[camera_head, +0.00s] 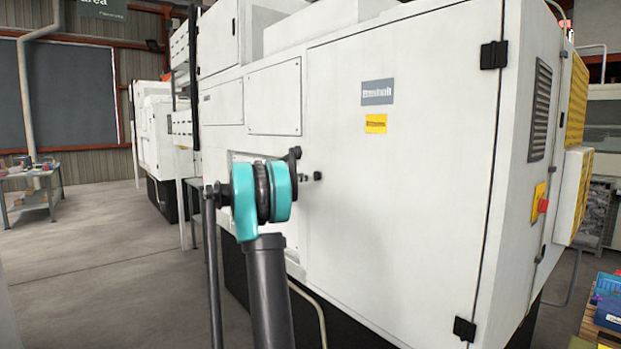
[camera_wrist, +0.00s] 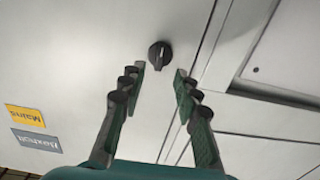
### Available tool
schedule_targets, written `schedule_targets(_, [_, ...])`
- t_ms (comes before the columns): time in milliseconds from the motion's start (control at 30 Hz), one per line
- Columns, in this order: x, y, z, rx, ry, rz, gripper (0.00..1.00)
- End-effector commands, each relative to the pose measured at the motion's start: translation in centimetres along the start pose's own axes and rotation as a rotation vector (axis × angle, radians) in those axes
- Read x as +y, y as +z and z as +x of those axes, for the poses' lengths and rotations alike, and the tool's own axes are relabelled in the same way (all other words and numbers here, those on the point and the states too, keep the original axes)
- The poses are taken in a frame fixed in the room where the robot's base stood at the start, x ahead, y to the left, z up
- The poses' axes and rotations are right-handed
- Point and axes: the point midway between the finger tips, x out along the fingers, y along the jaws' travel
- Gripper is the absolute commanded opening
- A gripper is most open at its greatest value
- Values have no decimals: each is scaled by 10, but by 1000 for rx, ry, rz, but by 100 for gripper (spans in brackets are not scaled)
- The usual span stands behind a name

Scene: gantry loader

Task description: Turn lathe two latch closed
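The latch (camera_wrist: 160,54) is a small black turn knob on the white machine door, close to the door seam. In the wrist view its raised grip bar runs roughly up and down the picture. My gripper (camera_wrist: 161,76) is open, with green and dark fingers pointing at the knob. The fingertips are to the left and right, a little below the knob in the picture, and appear apart from it. In the head view a small dark piece that looks like the latch (camera_head: 318,176) shows right of my arm's teal joint; the gripper is mostly hidden behind the arm.
The large white door (camera_head: 420,200) carries a grey-blue label (camera_head: 377,92) and a yellow label (camera_head: 376,123). Black hinges (camera_head: 494,55) are on its right edge. A workbench (camera_head: 33,190) stands far left. Open floor (camera_head: 90,285) lies left of my arm.

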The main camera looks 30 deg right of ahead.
Motion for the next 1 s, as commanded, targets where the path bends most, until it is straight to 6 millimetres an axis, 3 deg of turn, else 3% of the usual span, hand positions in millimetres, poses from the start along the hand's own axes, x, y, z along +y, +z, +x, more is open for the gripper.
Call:
schedule_targets(100, [1,0,22,0,2,0,32])
schedule_targets(300, [0,0,44,0,1,0,32])
schedule_targets(700, [0,0,51,0,0,0,32])
schedule_targets(1000, [0,0,51,0,0,0,0])
